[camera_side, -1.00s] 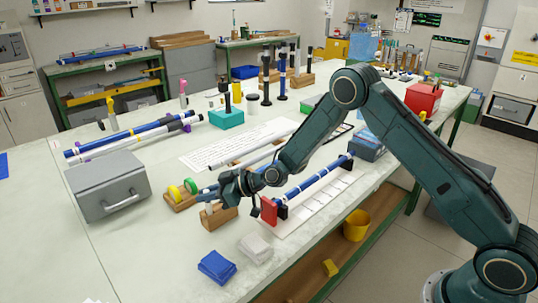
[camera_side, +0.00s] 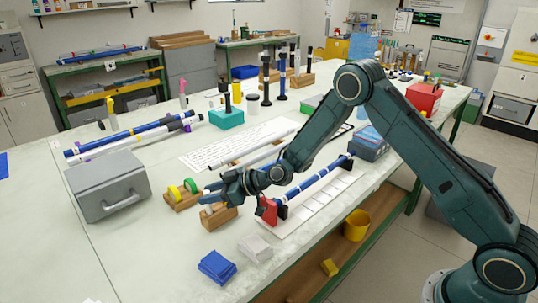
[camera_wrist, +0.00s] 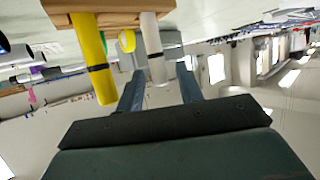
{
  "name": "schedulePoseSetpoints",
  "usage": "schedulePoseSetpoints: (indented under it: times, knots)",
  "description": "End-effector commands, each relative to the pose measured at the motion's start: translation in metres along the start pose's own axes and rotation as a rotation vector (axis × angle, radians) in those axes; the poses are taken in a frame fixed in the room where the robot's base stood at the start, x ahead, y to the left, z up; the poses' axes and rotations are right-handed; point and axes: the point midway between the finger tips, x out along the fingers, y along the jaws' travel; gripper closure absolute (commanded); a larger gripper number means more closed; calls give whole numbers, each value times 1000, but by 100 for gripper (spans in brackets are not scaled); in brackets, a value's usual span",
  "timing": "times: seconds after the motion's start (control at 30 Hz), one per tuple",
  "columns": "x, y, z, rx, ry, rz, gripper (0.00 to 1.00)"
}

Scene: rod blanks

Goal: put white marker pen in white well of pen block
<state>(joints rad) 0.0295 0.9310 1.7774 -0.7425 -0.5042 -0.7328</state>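A white marker pen (camera_wrist: 152,48) stands upright at a wooden pen block (camera_wrist: 75,7) in the wrist view, where the scene appears upside down. A yellow marker (camera_wrist: 93,60) with a dark band stands beside it. My gripper (camera_wrist: 160,70) is open, with one finger on each side of the white pen and a visible gap at the right finger. In the side view my gripper (camera_side: 203,191) reaches left, just above the wooden block (camera_side: 222,217). A white upright part (camera_side: 209,210) shows at that block. The well colours and the pen's lower end are hidden.
Yellow and green tape rolls (camera_side: 191,186) sit behind the block. A grey box (camera_side: 108,187) stands to the left. A blue rod (camera_side: 318,180) on a stand with a red end lies to the right. Blue cloths (camera_side: 217,266) and a white pad (camera_side: 255,248) lie in front.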

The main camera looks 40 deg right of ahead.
Motion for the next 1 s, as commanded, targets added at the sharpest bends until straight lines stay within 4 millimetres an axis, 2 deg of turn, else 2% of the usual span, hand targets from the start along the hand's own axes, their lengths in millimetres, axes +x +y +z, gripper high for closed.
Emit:
schedulePoseSetpoints:
  times: [0.6, 0.8, 1.0]
  knots:
    - [-87, 0, 0, 2, 1, 2, 63]
    - [-103, 0, 0, 1, 2, 1, 63]
    - [-108, 0, 0, 0, 1, 0, 63]
